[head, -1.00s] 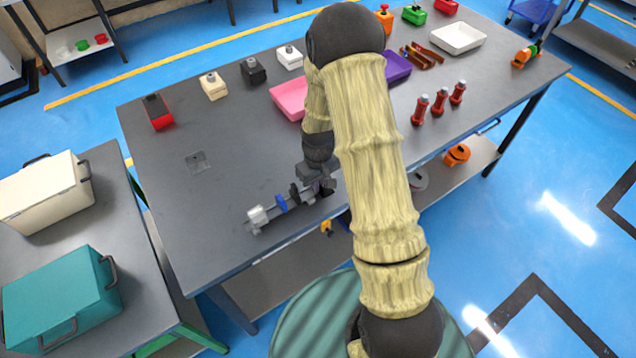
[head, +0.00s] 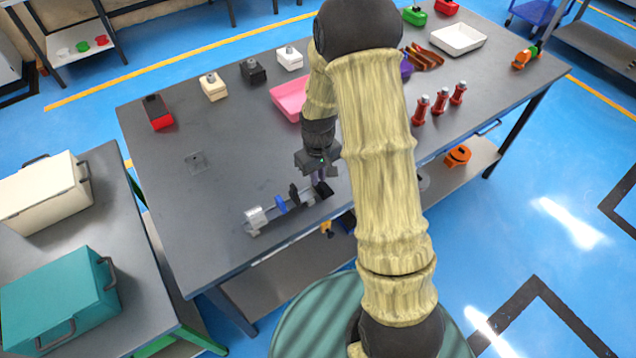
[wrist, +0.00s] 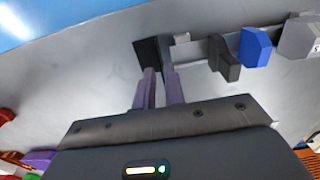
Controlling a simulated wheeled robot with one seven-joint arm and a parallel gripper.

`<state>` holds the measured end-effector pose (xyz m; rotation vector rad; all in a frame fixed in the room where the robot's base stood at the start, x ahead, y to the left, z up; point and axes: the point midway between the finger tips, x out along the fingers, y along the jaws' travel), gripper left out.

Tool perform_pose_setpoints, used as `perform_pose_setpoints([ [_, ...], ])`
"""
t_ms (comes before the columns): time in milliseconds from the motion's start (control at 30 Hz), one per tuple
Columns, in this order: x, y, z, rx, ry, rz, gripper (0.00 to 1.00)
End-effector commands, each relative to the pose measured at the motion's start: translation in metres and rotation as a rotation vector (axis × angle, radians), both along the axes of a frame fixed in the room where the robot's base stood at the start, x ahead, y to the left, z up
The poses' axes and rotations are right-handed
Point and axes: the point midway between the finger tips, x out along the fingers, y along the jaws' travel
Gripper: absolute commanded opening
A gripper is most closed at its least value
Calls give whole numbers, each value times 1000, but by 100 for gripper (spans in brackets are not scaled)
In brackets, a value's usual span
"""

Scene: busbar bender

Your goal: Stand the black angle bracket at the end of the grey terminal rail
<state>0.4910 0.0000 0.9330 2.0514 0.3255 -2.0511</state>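The grey terminal rail (head: 270,222) lies near the table's front edge. It carries a grey block (head: 256,217), a blue block (head: 281,204) and a black block (head: 295,194). The black angle bracket (head: 323,189) stands at the rail's right end. In the wrist view the bracket (wrist: 147,50) is beside the rail's end (wrist: 182,39); whether they touch is unclear. My gripper (head: 319,178) is just above the bracket, pointing down. In the wrist view its two fingers (wrist: 158,72) are apart with a narrow empty gap, tips near the bracket.
A pink tray (head: 289,98) lies behind my arm. Several red posts (head: 440,100) stand to the right, with a white tray (head: 459,39) beyond. A red and black item (head: 158,112) and a small grey plate (head: 197,160) are at left. The table's left half is mostly clear.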

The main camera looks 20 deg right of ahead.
Motion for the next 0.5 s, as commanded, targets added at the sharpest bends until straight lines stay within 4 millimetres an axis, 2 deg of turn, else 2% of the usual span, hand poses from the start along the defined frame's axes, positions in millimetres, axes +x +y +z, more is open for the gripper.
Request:
perform_pose_setpoints([
  [300,1,0,57,0,-4,0,11],
  [500,0,0,74,0,-1,-1,11],
])
